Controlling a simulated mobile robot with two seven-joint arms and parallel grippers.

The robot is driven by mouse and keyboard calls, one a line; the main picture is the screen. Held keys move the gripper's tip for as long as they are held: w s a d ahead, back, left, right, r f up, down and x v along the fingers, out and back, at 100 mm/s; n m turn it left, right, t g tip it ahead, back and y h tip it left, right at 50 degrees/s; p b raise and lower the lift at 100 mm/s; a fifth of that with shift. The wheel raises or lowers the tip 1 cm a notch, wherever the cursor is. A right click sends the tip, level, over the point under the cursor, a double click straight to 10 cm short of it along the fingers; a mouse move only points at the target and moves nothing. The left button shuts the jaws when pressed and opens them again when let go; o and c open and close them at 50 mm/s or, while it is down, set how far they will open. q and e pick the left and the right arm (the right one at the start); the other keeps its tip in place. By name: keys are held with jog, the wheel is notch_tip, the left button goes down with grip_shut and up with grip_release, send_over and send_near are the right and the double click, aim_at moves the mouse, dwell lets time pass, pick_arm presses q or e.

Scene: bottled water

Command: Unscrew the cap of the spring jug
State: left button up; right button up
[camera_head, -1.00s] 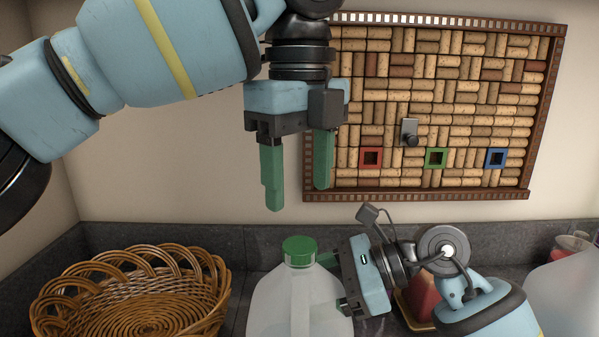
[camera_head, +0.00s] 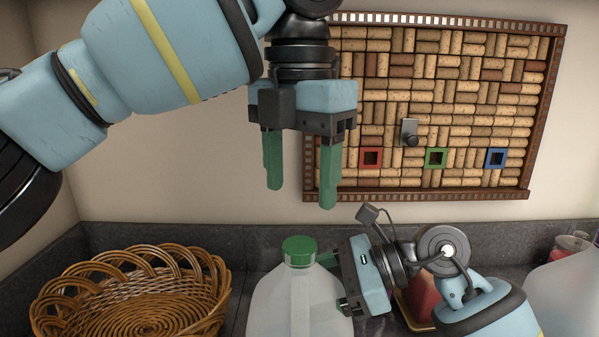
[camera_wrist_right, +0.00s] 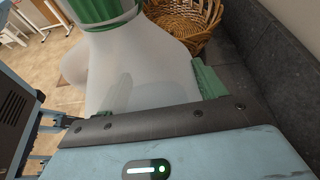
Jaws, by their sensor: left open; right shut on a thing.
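The spring jug (camera_head: 285,305) is a translucent white jug standing upright on the counter at bottom centre of the head view. Its green cap (camera_head: 299,251) sits on the neck. The jug (camera_wrist_right: 150,65) and its cap (camera_wrist_right: 95,10) also fill the top of the right wrist view. My left gripper (camera_head: 301,197) hangs above the cap, pointing down, open and empty, with its green fingers apart. My right gripper (camera_head: 333,282) is shut on the jug from the right side. Its fingertips are mostly hidden; one green finger (camera_wrist_right: 208,80) shows against the jug in the right wrist view.
A wicker basket (camera_head: 130,295) stands left of the jug. A reddish object (camera_head: 422,298) sits behind my right arm. Another pale translucent container (camera_head: 570,295) is at the far right. A cork board (camera_head: 430,80) hangs on the wall behind my left gripper.

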aim_at(300, 245)
pick_arm(q)
jog(key=shift+m, duration=0.5)
jog(key=shift+f, duration=4.05)
jog(key=c, duration=1.1)
